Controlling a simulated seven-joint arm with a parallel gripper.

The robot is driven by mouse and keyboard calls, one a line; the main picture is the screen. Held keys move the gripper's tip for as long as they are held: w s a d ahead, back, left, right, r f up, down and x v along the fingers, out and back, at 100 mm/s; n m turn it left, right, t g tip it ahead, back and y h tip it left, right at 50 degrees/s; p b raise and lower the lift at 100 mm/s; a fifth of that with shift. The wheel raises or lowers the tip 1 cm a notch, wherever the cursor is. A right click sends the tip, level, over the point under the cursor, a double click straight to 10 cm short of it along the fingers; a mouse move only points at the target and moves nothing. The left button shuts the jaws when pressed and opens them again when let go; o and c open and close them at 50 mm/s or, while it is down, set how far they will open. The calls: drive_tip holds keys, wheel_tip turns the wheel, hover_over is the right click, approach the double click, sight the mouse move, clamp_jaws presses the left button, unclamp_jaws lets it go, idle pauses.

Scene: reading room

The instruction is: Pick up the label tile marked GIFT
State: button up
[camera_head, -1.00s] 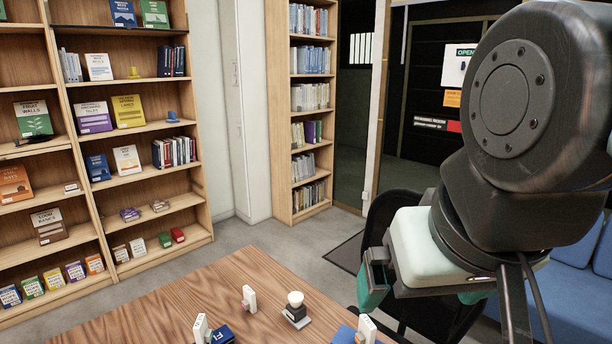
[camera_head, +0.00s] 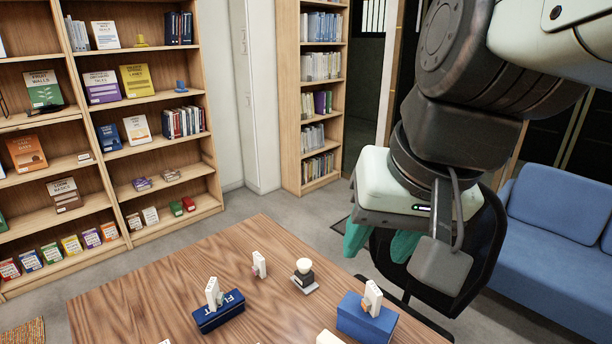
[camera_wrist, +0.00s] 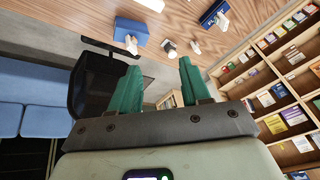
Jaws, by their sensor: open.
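Several small white upright tiles are on the wooden table (camera_head: 170,290). One tile (camera_head: 212,292) is at the left dark blue block (camera_head: 221,318), one (camera_head: 259,264) stands alone farther back, and one (camera_head: 372,297) is at the right blue block (camera_head: 362,320). I cannot read which tile is marked GIFT. My gripper (camera_head: 382,244) is beyond the table's right side, above the floor and in front of a dark chair. In the wrist view its teal fingers (camera_wrist: 160,75) are apart with nothing between them. The tiles and blocks show small beyond the fingers there.
A pale object (camera_head: 328,338) is cut off at the bottom edge. The dark chair (camera_head: 478,250) is beside the table, with a blue sofa (camera_head: 558,225) beyond. Bookshelves stand behind.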

drive_tip(key=w+a+f+m+g+y, duration=0.2)
drive_tip(key=w+a+f+y, duration=0.2)
drive_tip(key=w+a, duration=0.35)
drive_tip(key=w+a+f+m+g+y, duration=0.2)
drive_tip(key=w+a+f+g+y, duration=0.15)
drive_tip(key=w+a, duration=0.45)
drive_tip(key=m+t+y, duration=0.6)
drive_tip(key=m+t, duration=0.6)
drive_tip(key=m, duration=0.7)
hover_over(256, 253)
drive_tip(key=s+d, duration=0.1)
drive_tip(key=s, duration=0.4)
wheel_tip(256, 253, down, 24)
drive_tip(key=f+m+t+h, duration=0.1)
drive_tip(key=f, duration=0.1)
drive_tip(key=d+f+m+t+h, duration=0.1)
drive_tip(key=f+m, duration=0.1)
drive_tip(key=f, duration=0.1)
drive_tip(key=w+d+f+m+t+h, duration=0.1)
drive_tip(key=f, duration=0.1)
drive_tip(key=shift+w+d+f+m, duration=0.1)
drive_tip(key=shift+d+f+m, duration=0.1)
drive_tip(key=shift+m, duration=0.1)
drive_tip(key=shift+x, duration=2.45)
drive_tip(key=shift+f, duration=0.1)
clamp_jaws()
